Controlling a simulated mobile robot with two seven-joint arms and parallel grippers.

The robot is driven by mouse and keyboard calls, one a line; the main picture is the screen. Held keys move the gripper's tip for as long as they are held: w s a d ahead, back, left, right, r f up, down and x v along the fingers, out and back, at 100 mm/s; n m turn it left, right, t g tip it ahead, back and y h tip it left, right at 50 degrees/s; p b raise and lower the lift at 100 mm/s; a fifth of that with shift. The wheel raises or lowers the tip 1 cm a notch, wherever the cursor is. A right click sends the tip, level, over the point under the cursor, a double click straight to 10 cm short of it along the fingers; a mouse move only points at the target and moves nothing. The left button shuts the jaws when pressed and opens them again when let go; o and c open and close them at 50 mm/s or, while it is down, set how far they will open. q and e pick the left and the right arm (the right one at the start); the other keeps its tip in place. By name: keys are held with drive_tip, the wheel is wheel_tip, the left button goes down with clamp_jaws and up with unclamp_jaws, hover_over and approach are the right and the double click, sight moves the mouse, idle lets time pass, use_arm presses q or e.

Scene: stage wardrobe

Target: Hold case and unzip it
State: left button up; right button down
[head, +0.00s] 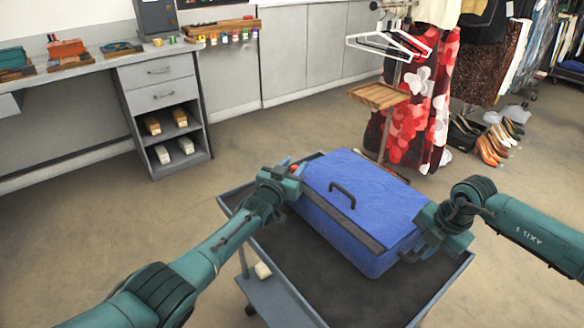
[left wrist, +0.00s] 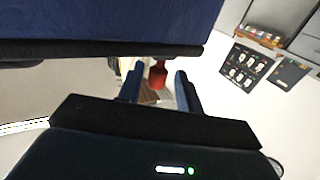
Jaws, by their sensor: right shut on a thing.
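A blue case (head: 352,200) with a black top handle (head: 342,194) and a dark band along its near edge lies on a dark-topped cart (head: 320,272). My left gripper (head: 290,166) is at the case's far left corner. A small red pull (head: 295,169) shows beside it. In the left wrist view the fingers are apart, with the red pull (left wrist: 158,74) between them and the case (left wrist: 110,22) above; I see no contact with the pull. My right gripper (head: 424,240) is shut on the case's right end; its fingertips are mostly hidden.
A grey workbench (head: 160,75) with drawers and open shelves stands at the back left. A clothes rack with hangers (head: 390,45) and a red floral garment (head: 425,95) stands behind the cart. Shoes (head: 495,145) lie at the right. Floor between bench and cart is clear.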

use_arm(q)
drive_tip(key=shift+s, duration=0.15)
use_arm(e)
drive_tip(key=shift+s+d+f, duration=0.1)
use_arm(q)
drive_tip(key=v, duration=1.1)
drive_tip(key=shift+s+a, duration=0.25)
drive_tip(key=shift+s, duration=0.05)
use_arm(e)
drive_tip(key=c, duration=1.4)
unclamp_jaws()
